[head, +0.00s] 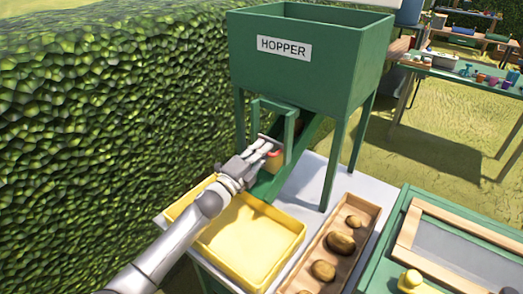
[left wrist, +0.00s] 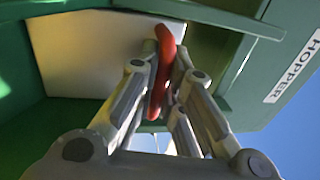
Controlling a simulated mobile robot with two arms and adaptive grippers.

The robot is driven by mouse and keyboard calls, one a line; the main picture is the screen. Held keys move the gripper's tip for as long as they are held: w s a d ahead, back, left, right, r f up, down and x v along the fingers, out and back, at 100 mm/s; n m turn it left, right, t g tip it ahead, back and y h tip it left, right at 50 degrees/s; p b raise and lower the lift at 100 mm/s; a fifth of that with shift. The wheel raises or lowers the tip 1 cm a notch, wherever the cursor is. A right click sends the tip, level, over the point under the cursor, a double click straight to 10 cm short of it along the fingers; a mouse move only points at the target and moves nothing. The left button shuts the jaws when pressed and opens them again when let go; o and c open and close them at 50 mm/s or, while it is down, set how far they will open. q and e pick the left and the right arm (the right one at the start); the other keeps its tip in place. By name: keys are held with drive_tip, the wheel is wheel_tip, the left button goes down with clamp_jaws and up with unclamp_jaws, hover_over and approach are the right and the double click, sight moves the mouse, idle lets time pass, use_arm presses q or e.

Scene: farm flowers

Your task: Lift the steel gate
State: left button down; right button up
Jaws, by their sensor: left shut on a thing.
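The steel gate is a flat pale-grey plate (left wrist: 85,50) in the green frame under the hopper (head: 305,70), seen from below in the left wrist view. A red handle (left wrist: 159,95) is on the gate's front. My left gripper (head: 263,149) is at the chute mouth under the hopper. In the left wrist view its fingers (left wrist: 165,68) are closed around the red handle. In the head view the gate is mostly hidden by the green frame and my gripper. My right gripper is not in view.
A yellow tray (head: 290,240) sits below the green chute (head: 268,186). A wooden tray (head: 368,207) with several potatoes stands to its right. A green-framed box (head: 382,246) is farther right. A hedge (head: 110,110) fills the left. A bench with items (head: 460,76) stands behind.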

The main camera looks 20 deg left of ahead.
use_arm(q)
wheel_tip(320, 180, up, 10)
drive_tip(key=p, duration=0.6)
drive_tip(key=shift+f+p, duration=0.25)
drive_tip(key=shift+p, duration=0.05)
drive_tip(key=shift+f, duration=0.1)
drive_tip(key=c, duration=1.5)
unclamp_jaws()
drive_tip(key=shift+f, duration=0.1)
drive_tip(key=v, duration=1.2)
